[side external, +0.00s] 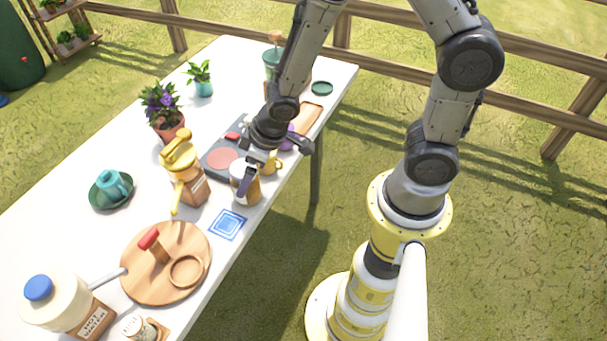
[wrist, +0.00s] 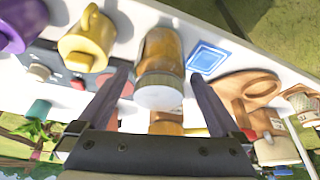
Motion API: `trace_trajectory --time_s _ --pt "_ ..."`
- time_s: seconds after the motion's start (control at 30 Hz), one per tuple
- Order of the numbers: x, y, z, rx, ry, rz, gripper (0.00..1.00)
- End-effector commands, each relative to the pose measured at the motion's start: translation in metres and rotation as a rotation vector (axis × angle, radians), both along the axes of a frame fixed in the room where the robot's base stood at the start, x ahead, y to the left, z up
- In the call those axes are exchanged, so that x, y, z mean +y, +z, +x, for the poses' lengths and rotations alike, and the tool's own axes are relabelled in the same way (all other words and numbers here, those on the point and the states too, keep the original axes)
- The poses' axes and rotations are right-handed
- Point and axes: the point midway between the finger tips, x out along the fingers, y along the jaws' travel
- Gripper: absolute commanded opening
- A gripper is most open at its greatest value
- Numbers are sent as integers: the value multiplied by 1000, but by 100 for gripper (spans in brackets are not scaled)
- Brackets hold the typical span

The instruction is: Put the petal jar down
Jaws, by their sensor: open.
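The petal jar (side external: 254,192), an amber jar with a pale lid, appears to stand upright on the white table near its front edge. It also shows in the wrist view (wrist: 160,52), lid toward the camera. A blue patterned square (side external: 227,224) lies bare beside it, and shows in the wrist view (wrist: 207,58). My gripper (side external: 272,163) is open above the table at the jar. In the wrist view my gripper's fingers (wrist: 160,82) are spread wide, with the jar between them in the picture and a visible gap on each side. Whether the fingers reach down around the jar is unclear.
A yellow mug (wrist: 87,40) and a purple mug (wrist: 20,22) stand close by. A yellow-topped grinder-like device (side external: 184,175) is behind the jar. A round wooden board (side external: 140,285) lies left of the blue square. A potted purple flower (side external: 165,112) stands further back.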

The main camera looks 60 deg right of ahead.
Motion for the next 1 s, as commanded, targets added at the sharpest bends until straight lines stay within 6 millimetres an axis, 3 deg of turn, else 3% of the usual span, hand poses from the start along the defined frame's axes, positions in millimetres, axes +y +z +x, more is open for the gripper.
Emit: trace_trajectory --time_s 0.37,0.67,1.0 --pt "-3 17 -10 0 -1 0 100" --pt "-11 17 -41 0 -2 1 100" --pt "-25 17 -97 0 -1 0 100"
